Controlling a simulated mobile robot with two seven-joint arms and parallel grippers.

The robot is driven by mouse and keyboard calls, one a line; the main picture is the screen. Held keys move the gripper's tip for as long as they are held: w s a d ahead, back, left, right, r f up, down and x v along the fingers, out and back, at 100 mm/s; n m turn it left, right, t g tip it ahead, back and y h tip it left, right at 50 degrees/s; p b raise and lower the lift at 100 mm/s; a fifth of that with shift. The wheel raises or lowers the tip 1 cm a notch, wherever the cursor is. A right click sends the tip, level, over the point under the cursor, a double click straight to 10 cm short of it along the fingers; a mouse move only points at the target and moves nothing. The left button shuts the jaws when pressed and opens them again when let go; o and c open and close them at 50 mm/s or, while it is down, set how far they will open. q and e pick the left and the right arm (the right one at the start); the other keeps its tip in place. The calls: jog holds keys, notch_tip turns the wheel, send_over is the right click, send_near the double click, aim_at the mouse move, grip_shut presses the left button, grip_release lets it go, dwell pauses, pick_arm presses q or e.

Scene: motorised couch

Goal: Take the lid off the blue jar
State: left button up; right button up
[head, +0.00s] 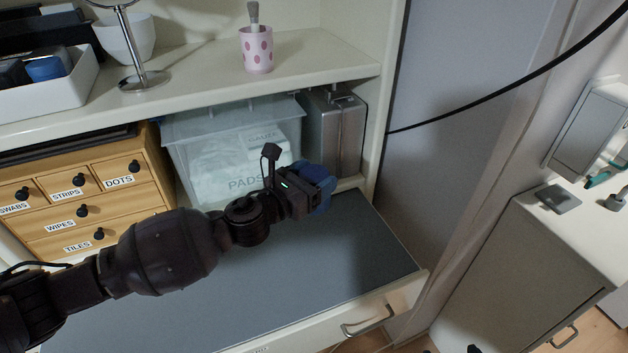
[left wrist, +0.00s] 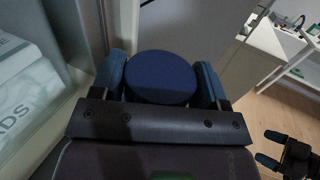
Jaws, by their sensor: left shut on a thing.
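My left gripper (head: 322,187) is over the grey surface, in front of the clear bin. In the left wrist view, its two blue fingers (left wrist: 160,85) are shut on the sides of a dark blue round thing (left wrist: 160,75) with a flat top. In the head view that blue thing is mostly hidden by the gripper. I cannot tell whether it is the lid alone or the lid on the jar. My right gripper (left wrist: 271,149) shows at the lower right of the left wrist view, open, with its blue fingertips apart.
A clear bin (head: 180,130) with white packs and a metal case (head: 335,135) stand behind. A wooden drawer unit (head: 110,205) is at left. Above, a shelf (head: 200,85) holds a pink dotted cup (head: 257,50) and a white tray (head: 65,95). The grey surface (head: 340,250) is clear.

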pick_arm(q)
jog(key=o, duration=0.4)
jog(key=shift+c, duration=0.2)
jog(key=c, duration=1)
jog(key=shift+w+a, duration=0.1)
jog(key=shift+a, duration=0.05)
jog(key=shift+c, duration=0.2)
jog(key=shift+w+a+r+n+t+y, duration=0.1)
jog(key=shift+r+n+t+y, duration=0.1)
jog(key=shift+n+t+y, duration=0.15)
jog(key=r, duration=0.1)
jog(key=a+r+n+t+y, duration=0.1)
jog(key=r, duration=0.1)
jog(key=a+r+y, duration=0.1)
jog(key=r, duration=0.1)
jog(key=shift+n+t, duration=0.25)
jog(key=shift+n, duration=0.1)
jog(key=s+a+f+n+t+y, duration=0.1)
jog(key=s+a+n+t+y, duration=0.2)
jog(key=a, duration=0.4)
jog(key=s+a+f+n+y, duration=0.1)
jog(key=s+a+n+y, duration=0.1)
jog(key=s+a+y, duration=0.4)
jog(key=s+a+f+n+y, duration=0.1)
jog(key=s+a+f, duration=0.1)
jog(key=a+f, duration=0.3)
jog(key=shift+s+a+f+n, duration=0.2)
jog(key=shift+f+n, duration=0.1)
jog(key=shift+f, duration=0.25)
